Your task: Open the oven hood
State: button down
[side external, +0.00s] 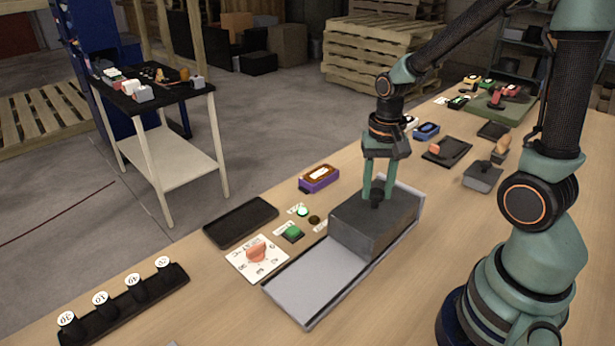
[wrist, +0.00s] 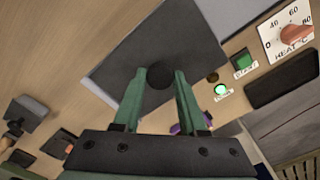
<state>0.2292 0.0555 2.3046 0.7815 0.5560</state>
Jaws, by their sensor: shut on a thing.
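The oven hood (side external: 362,230) is a dark grey box standing over the far end of a light grey conveyor bed (side external: 318,275). A small black knob (side external: 377,204) sits on its top. My gripper (side external: 378,194) comes down from above with its two green fingers on either side of the knob, shut on it. In the wrist view the round knob (wrist: 160,75) shows between the fingertips, over the dark hood top (wrist: 125,65). The near part of the bed is bare. The inside of the hood is hidden.
A heat dial card (side external: 256,257), a green start button (side external: 292,232) and a lit green lamp (side external: 302,211) lie left of the bed. A black tray (side external: 240,222) and a purple device (side external: 319,178) are nearby. More tools stand at the far right.

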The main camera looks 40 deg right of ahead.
dwell(0.4)
jog(key=a, duration=1.7)
jog(key=shift+a, duration=0.35)
jog(key=shift+c, duration=2.3)
grip_release()
jog(key=shift+r, duration=0.1)
notch_tip(320, 180, up, 12)
